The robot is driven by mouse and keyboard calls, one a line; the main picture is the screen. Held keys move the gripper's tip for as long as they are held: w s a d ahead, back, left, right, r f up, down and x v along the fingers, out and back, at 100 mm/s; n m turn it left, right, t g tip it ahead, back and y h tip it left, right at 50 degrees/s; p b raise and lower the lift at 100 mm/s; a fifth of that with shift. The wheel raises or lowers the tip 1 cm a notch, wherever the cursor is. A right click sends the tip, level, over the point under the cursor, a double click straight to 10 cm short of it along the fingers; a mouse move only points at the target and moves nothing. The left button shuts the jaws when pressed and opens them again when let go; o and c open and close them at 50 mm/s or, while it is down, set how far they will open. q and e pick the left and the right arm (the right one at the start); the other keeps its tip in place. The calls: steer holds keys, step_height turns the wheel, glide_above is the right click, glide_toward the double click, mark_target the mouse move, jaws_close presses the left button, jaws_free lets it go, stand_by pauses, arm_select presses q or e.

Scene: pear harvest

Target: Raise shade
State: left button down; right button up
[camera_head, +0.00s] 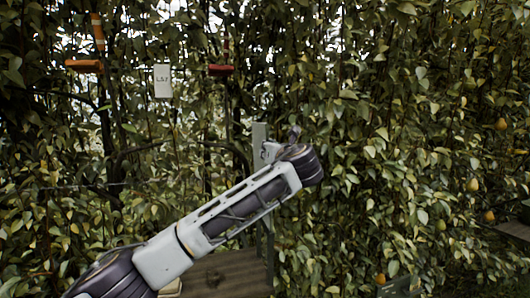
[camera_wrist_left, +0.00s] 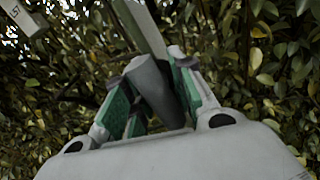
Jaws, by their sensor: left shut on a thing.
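My left arm reaches from the lower left to the middle in the head view, where its gripper (camera_head: 271,150) is mostly hidden by the wrist. It is at an upright pale grey post (camera_head: 259,133). In the left wrist view, the green-padded fingers of the left gripper (camera_wrist_left: 155,85) are shut around a grey rounded handle (camera_wrist_left: 152,82). A pale grey bar (camera_wrist_left: 139,27) shows just behind this handle. No shade cloth can be made out. My right gripper is not in view.
An orange block (camera_head: 84,66) and a red block (camera_head: 221,70) hang at upper left, with a white tag (camera_head: 163,80) between them. A wooden surface (camera_head: 225,275) lies below the arm. Dense foliage fills the background, with pears (camera_head: 473,185) at right.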

arm_select(q)
steer(key=shift+d+f, duration=0.15)
steer(key=shift+f, duration=0.25)
steer(key=c, duration=1.6)
jaws_free()
steer(key=shift+c, duration=0.2)
steer(key=shift+o, duration=1.1)
steer(key=shift+r, duration=0.2)
steer(key=shift+s+r, duration=0.1)
steer(key=v, duration=1.2)
